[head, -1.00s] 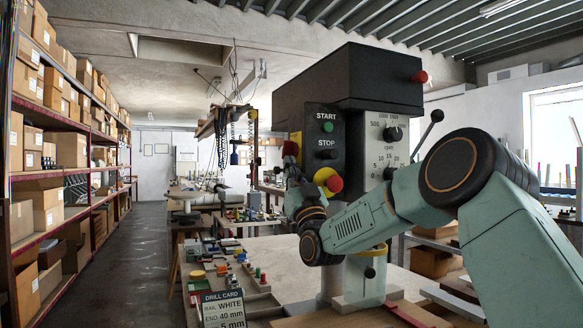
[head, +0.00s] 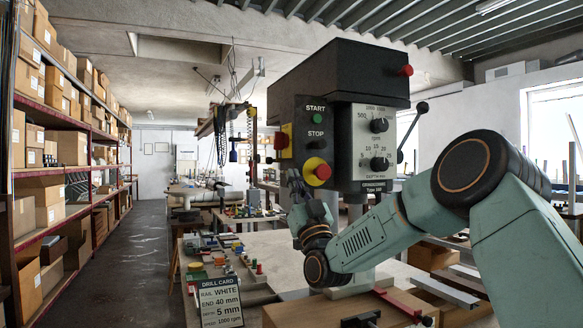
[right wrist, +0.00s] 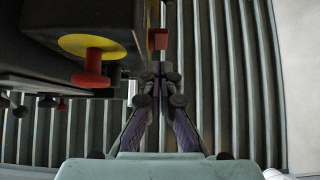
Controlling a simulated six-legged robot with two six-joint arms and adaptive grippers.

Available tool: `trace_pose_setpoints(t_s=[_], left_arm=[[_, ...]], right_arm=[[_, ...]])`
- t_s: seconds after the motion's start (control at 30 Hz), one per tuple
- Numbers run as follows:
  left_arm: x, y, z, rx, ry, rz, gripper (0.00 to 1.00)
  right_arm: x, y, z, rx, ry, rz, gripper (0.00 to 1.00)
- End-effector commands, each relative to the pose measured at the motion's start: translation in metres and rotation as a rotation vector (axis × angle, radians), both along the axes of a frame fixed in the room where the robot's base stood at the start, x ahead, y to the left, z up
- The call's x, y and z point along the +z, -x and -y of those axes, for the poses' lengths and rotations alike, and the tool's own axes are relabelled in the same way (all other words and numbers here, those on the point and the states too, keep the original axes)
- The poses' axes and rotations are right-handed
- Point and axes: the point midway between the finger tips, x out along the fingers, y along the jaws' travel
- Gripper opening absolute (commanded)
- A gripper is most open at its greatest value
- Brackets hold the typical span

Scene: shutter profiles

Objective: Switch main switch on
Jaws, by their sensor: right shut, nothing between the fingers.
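The drill's dark control box (head: 343,80) fills the middle of the head view. On its left side, a red knob on a yellow plate (head: 285,129) looks like the main switch (head: 281,141). A red part in the right wrist view is probably the same switch (right wrist: 158,38). My right gripper (head: 292,174) is shut and empty, upright just below the switch and left of the emergency stop. In the right wrist view, its closed fingertips (right wrist: 158,68) are close below the red part; contact cannot be told. My left gripper is out of view.
The red emergency stop (head: 320,172) on its yellow disc is close right of my right gripper. Green START (head: 316,118) and black STOP (head: 315,145) buttons sit above it. A drill card (head: 219,302) stands on the bench. The aisle at left is clear.

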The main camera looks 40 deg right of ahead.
Motion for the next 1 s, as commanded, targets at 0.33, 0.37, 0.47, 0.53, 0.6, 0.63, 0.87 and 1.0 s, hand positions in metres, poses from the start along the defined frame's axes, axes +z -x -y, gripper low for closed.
trace_pose_setpoints(t_s=[0.33,0.37,0.47,0.53,0.6,0.63,0.87,1.0], left_arm=[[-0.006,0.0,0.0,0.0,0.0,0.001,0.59],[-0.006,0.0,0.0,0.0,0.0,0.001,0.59],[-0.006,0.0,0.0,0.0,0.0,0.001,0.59],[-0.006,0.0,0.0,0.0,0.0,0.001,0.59],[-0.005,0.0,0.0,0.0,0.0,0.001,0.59],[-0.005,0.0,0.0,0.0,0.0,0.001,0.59],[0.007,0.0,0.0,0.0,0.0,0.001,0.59],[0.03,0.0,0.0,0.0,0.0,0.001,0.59]], right_arm=[[-0.034,0.021,-0.004,-0.001,0.0,0.0,0.0],[-0.035,0.022,-0.005,-0.001,0.0,0.001,0.0],[-0.036,0.023,-0.005,-0.001,0.001,0.002,0.0],[-0.035,0.023,-0.005,-0.001,0.001,0.002,0.0],[-0.035,0.023,-0.005,-0.001,0.001,0.001,0.0],[-0.035,0.023,-0.005,-0.001,0.001,0.001,0.0],[-0.012,0.029,-0.001,-0.006,-0.006,0.023,0.0],[0.026,0.043,0.018,-0.026,-0.05,0.065,0.0]])
